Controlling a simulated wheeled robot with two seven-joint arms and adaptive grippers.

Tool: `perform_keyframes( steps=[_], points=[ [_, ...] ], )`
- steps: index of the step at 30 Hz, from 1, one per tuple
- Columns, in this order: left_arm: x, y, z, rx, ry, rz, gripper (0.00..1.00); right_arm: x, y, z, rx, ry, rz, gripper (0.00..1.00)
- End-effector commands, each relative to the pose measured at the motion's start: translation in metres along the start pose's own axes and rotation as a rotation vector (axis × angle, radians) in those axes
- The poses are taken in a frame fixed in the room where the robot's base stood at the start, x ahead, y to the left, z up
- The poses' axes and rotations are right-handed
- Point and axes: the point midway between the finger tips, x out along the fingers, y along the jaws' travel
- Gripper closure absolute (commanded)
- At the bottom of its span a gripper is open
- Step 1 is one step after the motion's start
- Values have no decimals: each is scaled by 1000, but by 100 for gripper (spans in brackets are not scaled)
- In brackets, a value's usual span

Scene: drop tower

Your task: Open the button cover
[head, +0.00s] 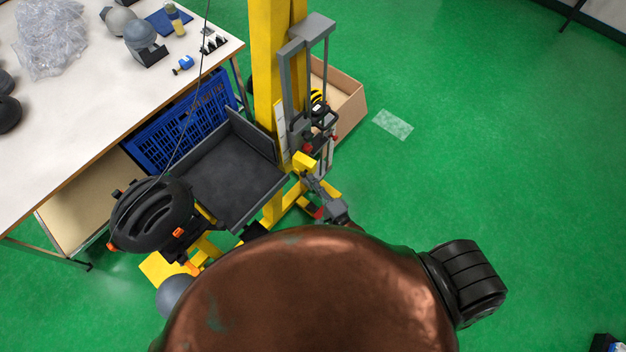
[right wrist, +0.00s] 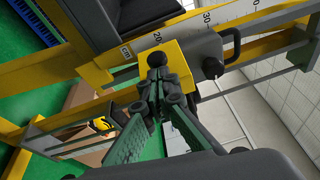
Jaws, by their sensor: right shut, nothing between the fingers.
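A small yellow block (head: 304,161) sits low on the yellow drop tower (head: 266,60); it looks like the button cover, though I cannot tell if it is open. In the right wrist view it is a yellow plate (right wrist: 181,57) with a dark round knob (right wrist: 157,59) at its middle. My right gripper (head: 312,180) is just below and right of it in the head view. In the right wrist view its fingers (right wrist: 158,88) are shut and empty, their tips close to the knob. I cannot tell if they touch it.
A cardboard box (head: 345,100) is behind the tower.

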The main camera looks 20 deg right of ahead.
Motion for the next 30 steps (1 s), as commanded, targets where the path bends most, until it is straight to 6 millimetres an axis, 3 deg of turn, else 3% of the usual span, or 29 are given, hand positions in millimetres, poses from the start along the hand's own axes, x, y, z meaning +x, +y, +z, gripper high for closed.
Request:
perform_keyframes(
  steps=[10, 17, 24, 30],
  points=[
    [1, 0, 1, 0, -1, 0, 42, -2, 0, -5, -1, -1, 0, 100],
    [9, 1, 3, 0, -2, 0, 42, -12, 2, -41, -6, -5, 2, 100],
    [18, 3, 5, -1, -4, 2, 42, -70, 4, -31, 1, -4, 4, 100],
    [23, 2, 6, -1, -6, 2, 42, -100, 3, -27, 0, -4, 2, 100]
  ],
)
